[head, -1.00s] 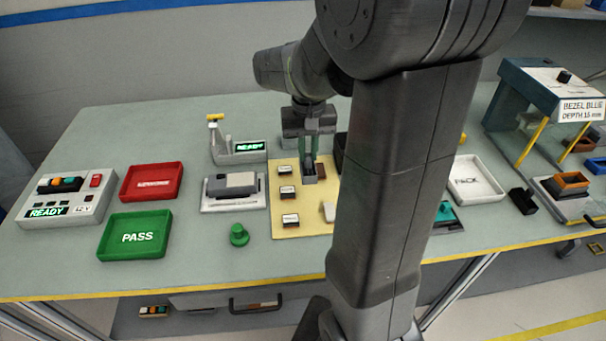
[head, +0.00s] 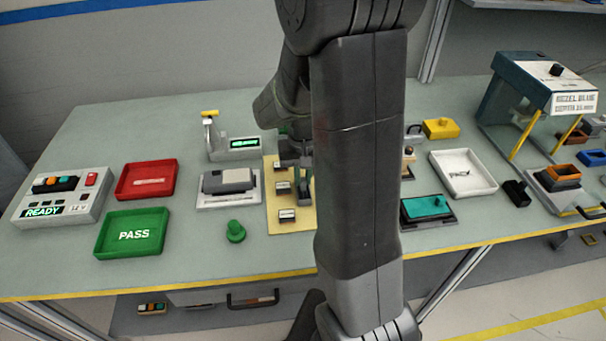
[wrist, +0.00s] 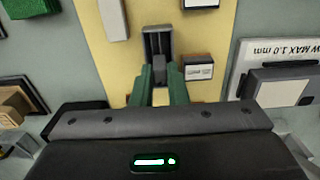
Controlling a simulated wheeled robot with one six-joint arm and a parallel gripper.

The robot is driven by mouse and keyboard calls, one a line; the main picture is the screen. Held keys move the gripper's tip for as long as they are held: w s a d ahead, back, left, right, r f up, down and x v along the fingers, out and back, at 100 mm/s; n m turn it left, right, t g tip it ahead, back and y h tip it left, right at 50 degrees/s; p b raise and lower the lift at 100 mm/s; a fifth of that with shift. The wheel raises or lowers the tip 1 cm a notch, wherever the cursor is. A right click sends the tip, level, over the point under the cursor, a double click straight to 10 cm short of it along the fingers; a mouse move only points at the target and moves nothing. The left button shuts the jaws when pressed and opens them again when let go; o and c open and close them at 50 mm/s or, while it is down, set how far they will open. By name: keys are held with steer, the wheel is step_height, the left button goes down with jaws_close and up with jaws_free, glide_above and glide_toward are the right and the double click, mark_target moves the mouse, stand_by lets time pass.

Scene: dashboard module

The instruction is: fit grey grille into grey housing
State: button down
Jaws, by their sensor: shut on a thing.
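My gripper (wrist: 161,80) has two green fingers shut on a small grey piece, the grey grille (wrist: 160,71), over the yellow mat. A dark grey slotted, box-like shape (wrist: 158,41) shows just past the fingertips; I cannot tell whether it is part of the held piece or a separate housing. In the head view my gripper (head: 306,182) is low over the mat and partly hidden by my arm. A grey block (head: 230,180) sits on a pale plate left of the mat; it also shows at the right of the wrist view (wrist: 285,88).
Small labelled parts stand on the yellow mat (head: 290,226), close beside my gripper. A green knob (head: 235,231), green tray (head: 131,234) and red tray (head: 151,181) are to the left. A teal block (head: 426,207) and white tray (head: 464,173) are to the right.

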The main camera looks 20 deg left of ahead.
mark_target(303, 180)
steer(key=shift+f, duration=0.15)
steer(key=c, duration=1.4)
jaws_free()
steer(key=shift+c, duration=0.2)
step_height(303, 180, up, 12)
steer(key=shift+f, duration=0.2)
steer(key=shift+o, duration=0.6)
steer(key=shift+w+a+r+b, duration=0.1)
steer(key=shift+w+r+b, duration=0.05)
steer(key=shift+r+b, duration=0.5)
step_height(303, 180, down, 12)
steer(key=shift+f, duration=0.15)
